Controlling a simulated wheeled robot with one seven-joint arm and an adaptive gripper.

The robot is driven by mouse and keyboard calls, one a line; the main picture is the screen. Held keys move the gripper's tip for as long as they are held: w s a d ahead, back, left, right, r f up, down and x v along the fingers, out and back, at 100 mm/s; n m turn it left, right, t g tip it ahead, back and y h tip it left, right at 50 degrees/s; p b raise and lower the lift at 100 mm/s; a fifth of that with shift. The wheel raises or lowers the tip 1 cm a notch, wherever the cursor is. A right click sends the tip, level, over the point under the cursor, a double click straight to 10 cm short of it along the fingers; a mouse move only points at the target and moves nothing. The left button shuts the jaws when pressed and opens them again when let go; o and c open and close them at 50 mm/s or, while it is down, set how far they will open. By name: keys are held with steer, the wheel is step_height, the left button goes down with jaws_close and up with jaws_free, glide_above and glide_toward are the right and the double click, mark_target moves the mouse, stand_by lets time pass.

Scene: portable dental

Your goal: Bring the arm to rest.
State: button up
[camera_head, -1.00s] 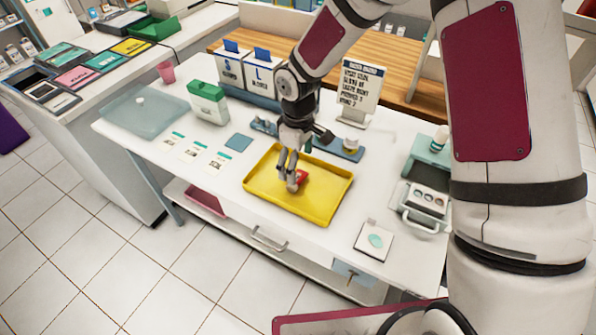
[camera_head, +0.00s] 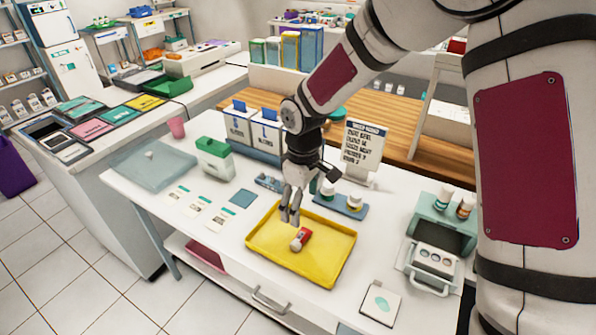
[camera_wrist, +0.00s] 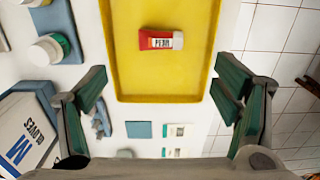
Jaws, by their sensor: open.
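My gripper (camera_head: 290,216) hangs above the back-left part of the yellow tray (camera_head: 328,275) on the white table. Its fingers are apart and empty, and the wrist view shows a wide gap between the two green-padded fingers (camera_wrist: 160,100). A small red and white tube (camera_head: 301,239) lies in the tray, a little below and right of the fingertips in the head view. In the wrist view the tube (camera_wrist: 161,40) lies beyond the fingertips, touching neither finger.
A small blue stand with bottles (camera_head: 340,204) and a sign (camera_head: 362,146) stand behind the tray. A green-lidded box (camera_head: 215,158) is to the left and a teal case (camera_head: 440,235) to the right. A white card (camera_head: 380,303) lies near the front edge.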

steer(key=s+d+r+m+t, duration=0.1)
steer(key=s+d+r+m, duration=0.15)
steer(key=r, duration=0.35)
steer(key=s+d+r+m+h, duration=0.1)
steer(key=s+d+r, duration=0.2)
steer(key=d+r, duration=0.15)
steer(key=s+d+r+m+t, duration=0.1)
steer(key=s+d+r, duration=0.2)
steer(key=r, duration=0.3)
steer(key=s+d+r+m+t, duration=0.1)
steer(key=s+d+r+m, duration=0.1)
steer(key=s, duration=0.6)
steer(key=s+d+r+m+t+y, duration=0.1)
steer(key=s+r+m, duration=0.3)
steer(key=s, duration=0.4)
steer(key=shift+s+d+r+m+t, duration=0.3)
steer(key=shift+d+r+m+t, duration=0.15)
steer(key=shift+d, duration=0.45)
